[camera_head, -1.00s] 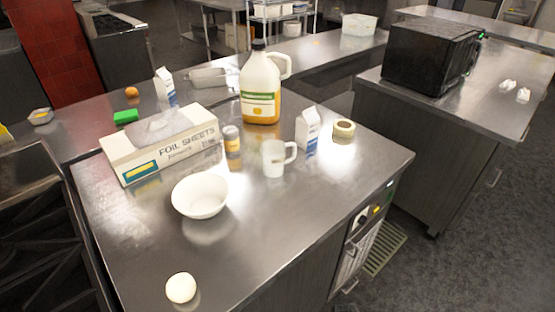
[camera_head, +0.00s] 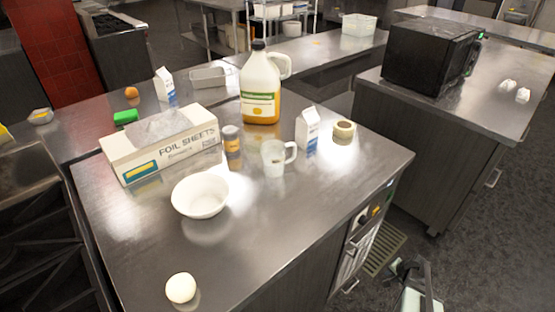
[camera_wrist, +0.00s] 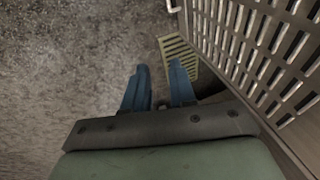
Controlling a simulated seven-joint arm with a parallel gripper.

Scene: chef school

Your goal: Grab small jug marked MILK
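No MILK lettering is legible on any container. A small white carton with a blue label (camera_head: 308,129) stands upright on the steel counter (camera_head: 300,215), right of a white handled cup (camera_head: 274,158). A similar carton (camera_head: 165,85) stands farther back on the left. A large handled jug (camera_head: 260,90) with a green and yellow label and orange-yellow lower part stands behind the cup. My gripper (camera_head: 412,274) is low at the lower right, off the counter's right side and apart from these objects. In the wrist view its blue fingers (camera_wrist: 160,88) are apart with nothing between them.
A foil box (camera_head: 160,145), a small jar (camera_head: 232,147), a white bowl (camera_head: 200,196), a tape-like roll (camera_head: 343,130) and a pale round object (camera_head: 180,288) share the counter. A slatted cabinet front (camera_wrist: 262,50) and floor grate (camera_wrist: 178,56) are close to my gripper. The counter's front right is clear.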

